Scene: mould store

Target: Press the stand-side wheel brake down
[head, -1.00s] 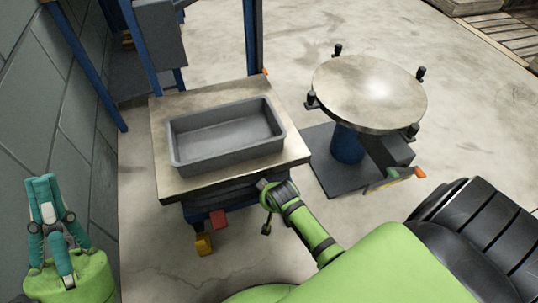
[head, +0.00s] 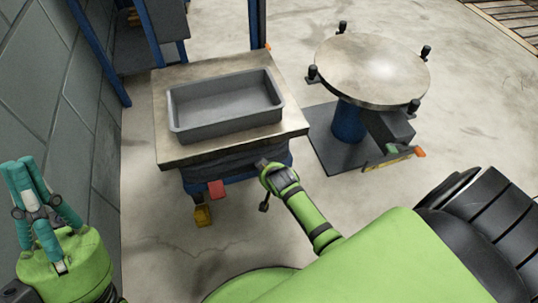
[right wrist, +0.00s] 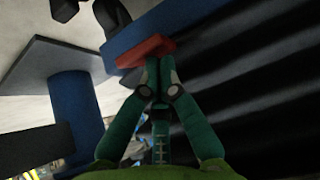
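The lift table (head: 290,127) has a red pedal (head: 217,189) and a yellow pedal (head: 202,216) low at its front in the head view. In the right wrist view a red brake pedal (right wrist: 145,50) lies by a blue bar, just beyond my right gripper (right wrist: 156,62). That gripper's teal fingers are together and empty, with tips at the pedal's edge; I cannot tell whether they touch. In the head view my right arm reaches the table's front right corner, its fingers hidden. My left gripper (head: 22,168) is shut and empty at the far left, away from the table.
A grey tray (head: 225,122) sits on the table. The round-topped stand (head: 372,68) with its blue column is at the right. Black bellows (right wrist: 240,75) fill the right of the wrist view. A block wall (head: 60,90) is close at the left.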

